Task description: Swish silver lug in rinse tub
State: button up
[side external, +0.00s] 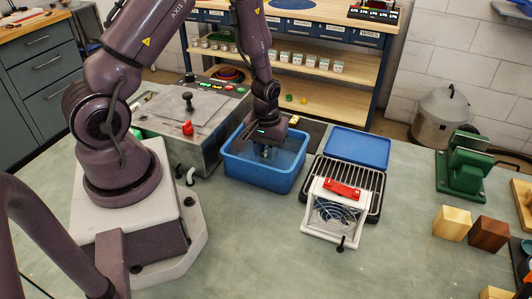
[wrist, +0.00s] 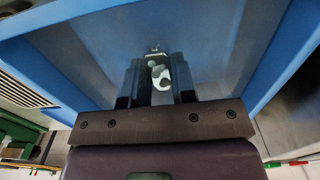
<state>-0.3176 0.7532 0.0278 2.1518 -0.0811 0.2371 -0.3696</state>
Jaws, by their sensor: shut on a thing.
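The blue rinse tub (side external: 262,174) stands on the bench in the middle of the side view, and its inside fills much of the wrist view (wrist: 95,50). My gripper (side external: 266,152) points down into the tub, inside its walls. In the wrist view my gripper (wrist: 157,75) is shut on a small silvery-grey piece, the silver lug (wrist: 158,72), which sits between the two dark fingers. The lug's lower end is hard to make out. In the side view the lug is too small and too hidden to tell apart from the fingers.
A metal box with a black knob (side external: 188,100) and red switch stands left of the tub.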

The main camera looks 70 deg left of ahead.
dwell(0.3)
jog(key=shift+f, duration=1.1)
jog(key=shift+r, duration=0.1)
jog(key=shift+r, duration=1)
jog(key=shift+f, duration=0.1)
jog(key=shift+f, duration=1)
jog(key=shift+r, duration=0.15)
jog(key=shift+r, duration=0.95)
